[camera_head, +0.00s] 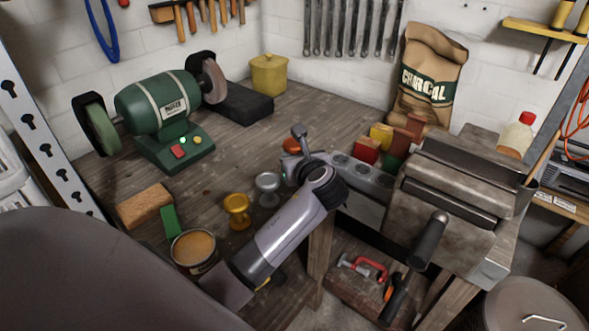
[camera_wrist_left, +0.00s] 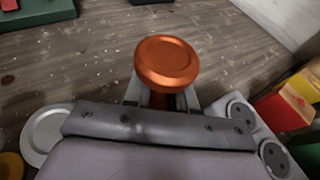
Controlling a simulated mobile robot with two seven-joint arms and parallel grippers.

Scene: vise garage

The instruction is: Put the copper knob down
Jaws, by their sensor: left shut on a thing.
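The copper knob (camera_wrist_left: 167,60) has a round flat orange-brown top. My left gripper (camera_wrist_left: 167,98) is shut on its stem below the top, and the knob is upright. In the head view only a small part of the copper knob (camera_head: 290,146) shows behind my left gripper (camera_head: 290,166). It is over the wooden bench (camera_head: 280,115); I cannot tell whether its base touches the wood. My right gripper is not in view.
A silver knob (camera_head: 268,184) and a gold knob (camera_head: 237,206) stand close to the left. Coloured blocks (camera_head: 381,135) and a grey unit with round dark spots (camera_head: 362,170) are on the right. A green bench grinder (camera_head: 158,108) stands behind left. Bare wood lies beyond the copper knob.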

